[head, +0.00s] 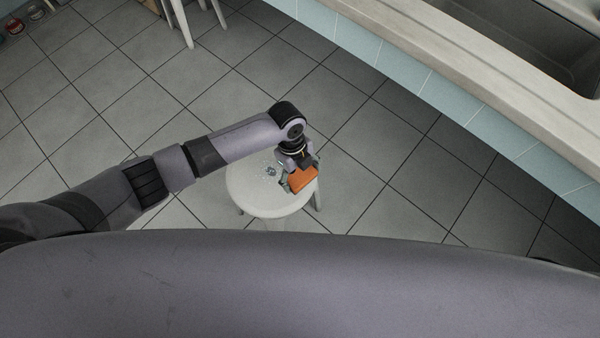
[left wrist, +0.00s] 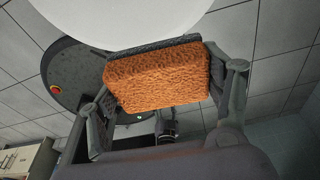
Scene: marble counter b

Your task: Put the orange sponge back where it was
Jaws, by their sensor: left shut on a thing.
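The orange sponge (head: 302,180) is held in my left gripper (head: 298,178), over the right part of a round white stool (head: 248,189). In the left wrist view the sponge (left wrist: 158,76) fills the space between the two fingers of my left gripper (left wrist: 165,85), which touch its two ends. A dark layer shows along the sponge's far edge. The white stool (left wrist: 120,16) shows behind it at the top. I cannot tell whether the sponge touches the stool.
A small shiny item (head: 271,171) lies on the stool, left of the gripper. A counter (head: 450,50) with a sink (head: 545,45) runs along the upper right. White furniture legs (head: 184,22) and jars (head: 15,25) are at the top left. Tiled floor around the stool is clear.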

